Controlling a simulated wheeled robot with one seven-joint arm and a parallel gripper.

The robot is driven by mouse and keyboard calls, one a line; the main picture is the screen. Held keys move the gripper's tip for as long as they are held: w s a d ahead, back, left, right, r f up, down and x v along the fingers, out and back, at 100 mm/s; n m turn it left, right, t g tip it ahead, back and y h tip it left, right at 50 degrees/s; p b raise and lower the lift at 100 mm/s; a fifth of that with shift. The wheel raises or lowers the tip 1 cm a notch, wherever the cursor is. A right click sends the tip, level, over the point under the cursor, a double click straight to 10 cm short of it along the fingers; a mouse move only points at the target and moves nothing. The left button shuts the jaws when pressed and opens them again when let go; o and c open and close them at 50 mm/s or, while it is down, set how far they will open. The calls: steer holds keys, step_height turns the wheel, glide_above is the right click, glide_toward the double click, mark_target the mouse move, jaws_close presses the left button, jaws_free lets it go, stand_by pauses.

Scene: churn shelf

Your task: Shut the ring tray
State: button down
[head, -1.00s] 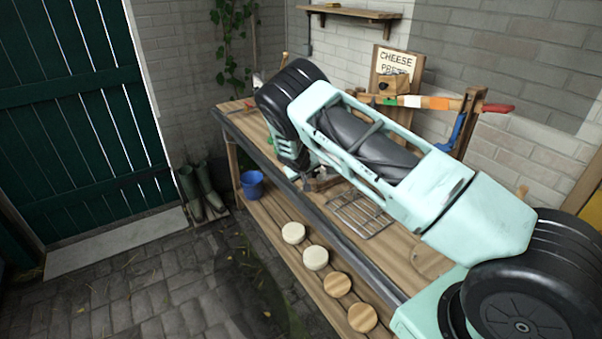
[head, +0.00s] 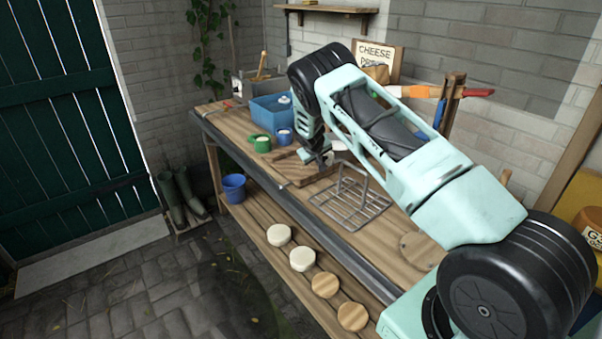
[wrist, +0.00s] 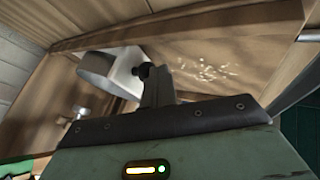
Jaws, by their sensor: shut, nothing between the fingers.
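I cannot tell for certain which thing is the ring tray. A wooden board or shallow tray (head: 285,172) lies on the bench, just below my gripper (head: 324,160) in the head view. The wrist view shows a brown wooden surface (wrist: 215,68) with pale specks and a raised strip along its far side. A pale metal box-like part (wrist: 95,70) lies left of the fingers there. My gripper (wrist: 155,82) is shut and empty, its fingertips close to that metal part. I cannot tell whether they touch it.
A wire rack (head: 345,205) with an upright handle stands on the bench. A blue bin (head: 270,113) and green-and-white cups (head: 262,144) stand behind and left of the gripper. The cheese press sign (head: 375,55) is at the back. Pale and wooden rounds line the lower shelf (head: 240,205).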

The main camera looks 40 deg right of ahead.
mark_target(337, 151)
steer(key=d+b, duration=0.2)
steer(key=d, duration=0.5)
steer(key=shift+w+d+f, duration=0.1)
steer(key=shift+d, duration=0.15)
steer(key=shift+d+r, duration=0.2)
steer(key=shift+d, duration=0.7)
